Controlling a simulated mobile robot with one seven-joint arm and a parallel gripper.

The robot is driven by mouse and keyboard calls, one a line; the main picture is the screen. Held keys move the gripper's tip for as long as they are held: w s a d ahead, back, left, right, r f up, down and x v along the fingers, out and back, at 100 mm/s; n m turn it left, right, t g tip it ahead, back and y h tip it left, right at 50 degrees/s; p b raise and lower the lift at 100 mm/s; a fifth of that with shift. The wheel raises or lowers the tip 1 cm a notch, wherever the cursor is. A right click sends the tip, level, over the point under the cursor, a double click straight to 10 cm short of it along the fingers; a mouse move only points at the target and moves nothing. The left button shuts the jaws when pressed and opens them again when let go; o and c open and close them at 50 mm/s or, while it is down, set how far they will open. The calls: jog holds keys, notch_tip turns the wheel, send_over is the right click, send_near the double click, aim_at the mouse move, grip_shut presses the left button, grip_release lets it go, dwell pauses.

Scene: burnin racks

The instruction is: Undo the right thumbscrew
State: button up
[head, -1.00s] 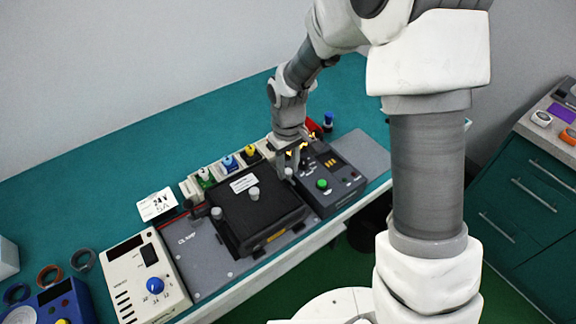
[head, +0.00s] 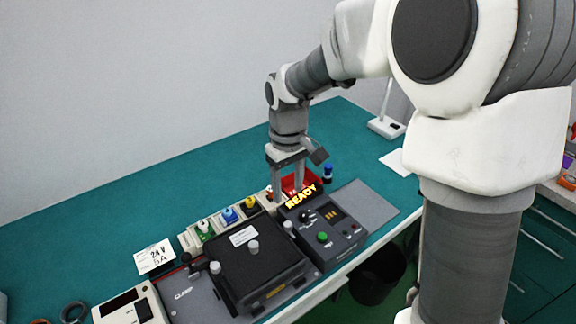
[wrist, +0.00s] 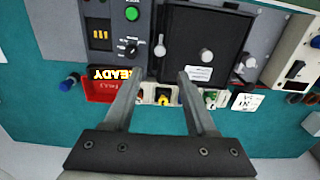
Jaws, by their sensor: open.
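The right thumbscrew (head: 288,226) is a small grey knob at the right edge of a black lidded box (head: 240,276). It also shows in the wrist view (wrist: 160,50), beyond my fingertips. The left thumbscrew (head: 215,267) is at the box's other side, and a grey knob (head: 253,247) stands on the lid between them. My gripper (head: 287,198) is open and empty, fingers pointing down, behind the right thumbscrew and apart from it. In the wrist view both fingers of my gripper (wrist: 160,75) show, with a clear gap between them.
A dark control unit (head: 338,244) with a green button and a lit READY sign (head: 302,196) stands right of the box. A red tray (head: 292,182) and several coloured connectors (head: 229,215) lie behind. The teal bench (head: 120,205) is clear at the back left.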

notch_tip(320, 180, up, 6)
dwell(0.4)
jog(key=s+d+r+m+t, duration=0.2)
jog(key=s+d, duration=0.4)
jog(key=s, duration=0.3)
jog(key=s+d+r+m+t, duration=0.3)
jog(key=s+d+r+m, duration=0.2)
jog(key=s, duration=0.5)
jog(key=shift+d+t, duration=0.3)
jog(key=shift+d, duration=0.5)
